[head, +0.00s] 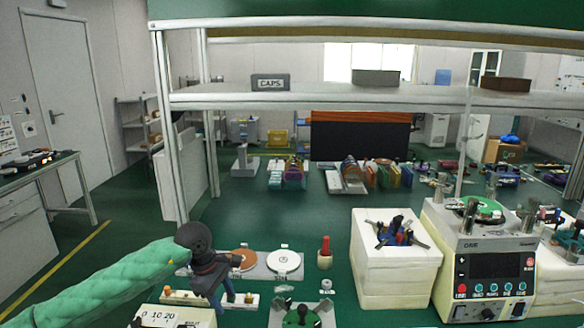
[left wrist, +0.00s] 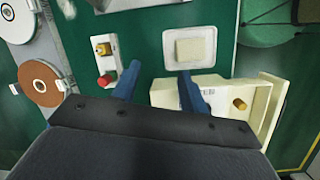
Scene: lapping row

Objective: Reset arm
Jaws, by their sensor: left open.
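My left gripper (head: 222,300) is low over the front left of the green bench in the head view, at the end of the green-sleeved arm. In the left wrist view its two blue fingers (left wrist: 158,74) stand apart with only green surface between them. A white tray with a pale block (left wrist: 190,47) lies just beyond the right finger. A cream strip with a yellow and a red knob (left wrist: 105,60) lies beside the left finger. I see no right gripper in the head view.
A plate with a brown disc (head: 243,258) and a white disc (head: 283,261) lies behind the gripper. A cream box (head: 390,270) and a lapping machine (head: 490,265) stand to the right. A cream counter box (head: 165,316) is at the front left. A shelf (head: 350,98) spans above.

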